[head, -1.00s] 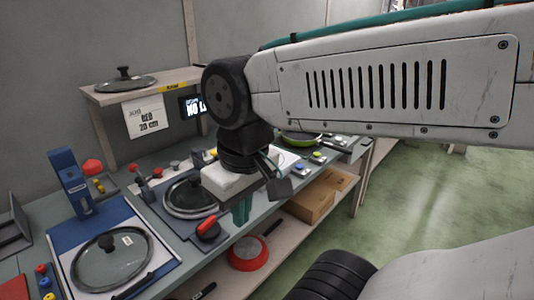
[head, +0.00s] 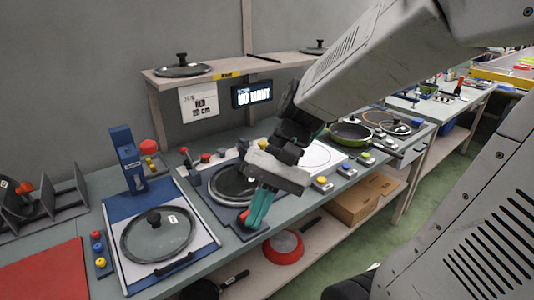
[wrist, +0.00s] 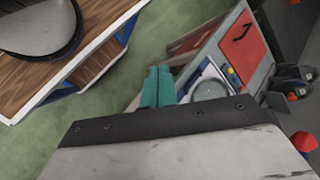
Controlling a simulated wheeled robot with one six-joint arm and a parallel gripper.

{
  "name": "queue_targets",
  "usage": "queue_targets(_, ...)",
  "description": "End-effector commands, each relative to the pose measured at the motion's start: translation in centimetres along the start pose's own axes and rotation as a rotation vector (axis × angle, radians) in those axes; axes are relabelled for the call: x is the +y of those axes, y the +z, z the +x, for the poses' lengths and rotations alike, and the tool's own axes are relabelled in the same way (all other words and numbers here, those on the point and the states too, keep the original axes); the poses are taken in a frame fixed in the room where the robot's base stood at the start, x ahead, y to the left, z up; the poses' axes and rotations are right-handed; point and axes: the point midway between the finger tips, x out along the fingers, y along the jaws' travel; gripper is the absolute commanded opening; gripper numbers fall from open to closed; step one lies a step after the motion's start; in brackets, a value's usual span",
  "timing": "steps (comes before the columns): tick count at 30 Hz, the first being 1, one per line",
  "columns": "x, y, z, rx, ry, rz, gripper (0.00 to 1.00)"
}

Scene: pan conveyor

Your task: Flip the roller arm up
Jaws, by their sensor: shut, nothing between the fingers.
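My gripper (head: 258,208) has teal fingers, held together with nothing between them. It points down over the front of a dark grey station plate (head: 208,205) on the bench. A round dark pan or lid (head: 230,184) lies on that plate, partly behind my gripper. A red-tipped part (head: 244,216) shows just beside the fingers at the plate's front edge; it may be the roller arm, but I cannot tell its pose or whether the fingers touch it. In the wrist view the shut fingers (wrist: 157,87) show over green floor, with no roller arm recognisable.
A blue station (head: 130,160) with a glass lid (head: 157,234) stands to the left. A red mat (head: 45,272) lies further left. A green pan (head: 350,133) and button boxes stand right. A shelf (head: 215,70) is behind; a red pan (head: 285,246) lies below.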

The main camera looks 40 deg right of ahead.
Motion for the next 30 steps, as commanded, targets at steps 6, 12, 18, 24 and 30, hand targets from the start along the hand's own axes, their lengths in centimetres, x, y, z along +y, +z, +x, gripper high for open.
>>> queue_targets(6,-1.7,-7.1,-1.0,-0.146,-0.47,0.318,0.0)
queue_targets(12,0.6,-16.0,-4.1,-0.167,-0.937,0.587,0.0)
queue_targets(18,8.3,-24.6,-7.1,-0.077,-1.39,0.832,0.0)
queue_targets(24,16.6,-29.3,-8.2,0.056,-1.694,0.996,0.0)
queue_targets(30,20.2,-30.6,-8.3,0.124,-1.803,1.054,0.0)
